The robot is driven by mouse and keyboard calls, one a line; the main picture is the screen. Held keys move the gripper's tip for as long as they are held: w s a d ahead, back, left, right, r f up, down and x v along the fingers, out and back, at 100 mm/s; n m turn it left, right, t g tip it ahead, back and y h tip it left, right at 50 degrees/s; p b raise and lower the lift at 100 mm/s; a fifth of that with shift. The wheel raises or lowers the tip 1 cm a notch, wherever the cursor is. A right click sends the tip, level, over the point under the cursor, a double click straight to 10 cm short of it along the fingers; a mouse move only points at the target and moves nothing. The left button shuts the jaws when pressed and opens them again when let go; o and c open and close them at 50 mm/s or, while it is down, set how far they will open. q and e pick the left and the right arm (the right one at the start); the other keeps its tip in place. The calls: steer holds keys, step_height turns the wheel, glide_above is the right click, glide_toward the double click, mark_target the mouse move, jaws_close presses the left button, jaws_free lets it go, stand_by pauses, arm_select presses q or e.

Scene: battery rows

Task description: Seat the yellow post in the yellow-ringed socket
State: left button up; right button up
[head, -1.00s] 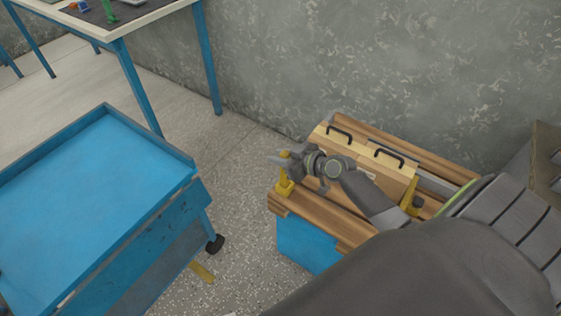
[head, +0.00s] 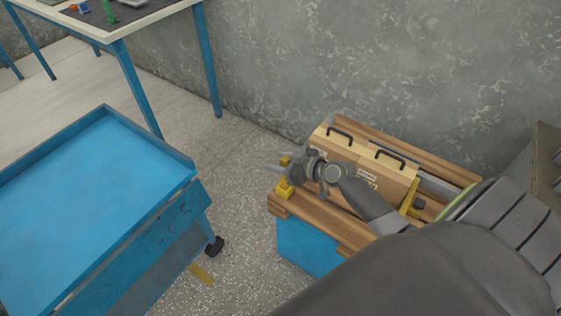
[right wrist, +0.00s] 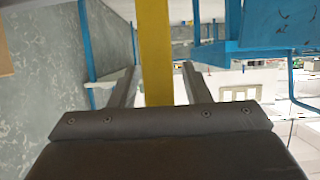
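My right gripper (head: 276,164) is at the left end of the wooden bench, pointing left. A yellow upright piece (head: 285,189) stands at that end, partly hidden behind the gripper. In the right wrist view, a yellow bar (right wrist: 155,45) runs upright between the two fingers of the right gripper (right wrist: 158,78). A gap shows at the right finger, so the gripper looks open around the bar. I cannot tell whether this bar is the post or part of the bench fitting. No yellow-ringed socket can be made out. My left gripper is out of view.
The wooden bench (head: 335,228) carries cases with black handles (head: 395,158) beside my right arm. A blue cart (head: 90,170) with an empty top stands at the left. A table with a dark mat (head: 125,14) and small objects is at the upper left. Floor lies between.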

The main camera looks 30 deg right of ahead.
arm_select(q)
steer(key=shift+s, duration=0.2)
arm_select(e)
steer(key=shift+r, duration=0.15)
steer(key=shift+r, duration=0.1)
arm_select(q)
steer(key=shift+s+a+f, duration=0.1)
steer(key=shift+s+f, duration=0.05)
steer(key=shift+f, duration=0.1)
arm_select(e)
steer(key=v, duration=1.2)
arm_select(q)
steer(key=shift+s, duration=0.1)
arm_select(e)
steer(key=shift+d, duration=0.1)
